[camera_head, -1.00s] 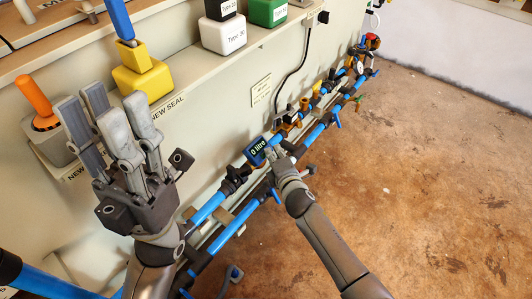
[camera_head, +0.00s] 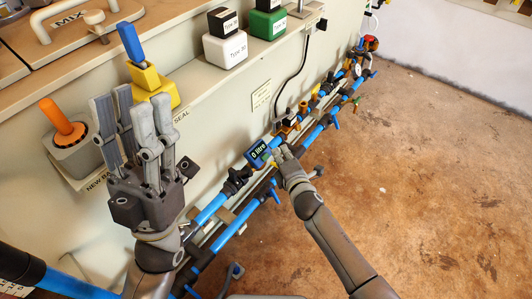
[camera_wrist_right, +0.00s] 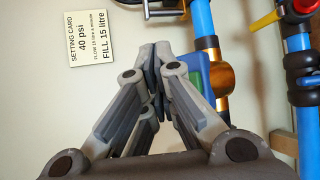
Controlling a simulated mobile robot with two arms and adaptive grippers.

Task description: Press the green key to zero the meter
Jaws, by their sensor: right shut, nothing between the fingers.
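The meter (camera_head: 258,153) is a small blue-cased display on the blue pipe line. Its screen reads "0 litre". In the right wrist view the meter's blue and green side (camera_wrist_right: 197,72) shows partly behind my fingers; I cannot make out the green key clearly. My right gripper (camera_head: 280,154) is shut and empty, its tips close beside the meter's right edge; whether they touch it is unclear. In the right wrist view its fingertips (camera_wrist_right: 155,62) are together, left of the meter. My left gripper (camera_head: 136,105) is open and empty, raised before the shelf.
Blue pipes (camera_head: 212,208) with valves and fittings run diagonally along the cream wall panel. A setting card (camera_wrist_right: 92,36) reads 40 psi, fill 15 litre. The brown floor at right is clear.

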